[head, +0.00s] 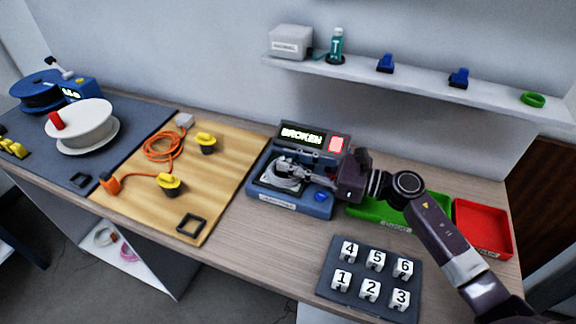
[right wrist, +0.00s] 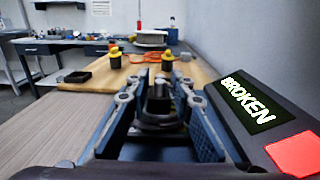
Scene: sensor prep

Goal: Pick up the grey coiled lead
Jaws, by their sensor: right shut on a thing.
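The grey coiled lead (head: 280,170) is at the blue tester (head: 292,205), whose display reads BROKEN. My right gripper (head: 302,177) reaches in from the right and is shut on the lead. In the right wrist view a dark grey part of the lead (right wrist: 158,108) shows between the two fingers. The fingers hide part of the coil, and I cannot tell whether it touches the tester's top. My left gripper is not in view.
A green tray (head: 385,214) and a red tray (head: 483,228) stand to the right. A numbered block board (head: 370,278) lies in front. A wooden board (head: 225,160) with an orange lead (head: 160,147) and yellow-topped posts is on the left. A shelf (head: 420,83) hangs above.

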